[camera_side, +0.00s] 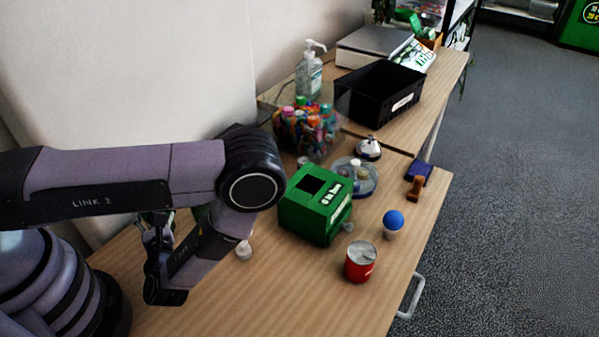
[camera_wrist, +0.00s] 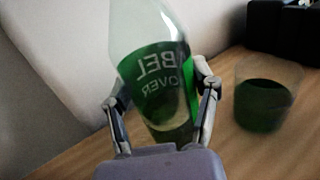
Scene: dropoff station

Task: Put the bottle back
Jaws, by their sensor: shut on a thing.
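The bottle (camera_wrist: 152,50) is clear with a green label carrying pale lettering. It fills the middle of the wrist view, tilted, its top cut off by the frame edge. My gripper (camera_wrist: 159,92) is shut on the bottle, one finger on each side of it. In the side view my gripper (camera_side: 158,245) is low at the left, over the table's near left part. The bottle is mostly hidden there behind my arm, so I cannot tell whether its base touches the table.
A clear tumbler (camera_wrist: 268,92) showing green stands right of the bottle. A green box (camera_side: 312,222), red can (camera_side: 360,262), blue ball on a white holder (camera_side: 393,222) and small white item (camera_side: 244,251) stand on the table. Behind are a black bin (camera_side: 372,108) and pump bottle (camera_side: 309,78).

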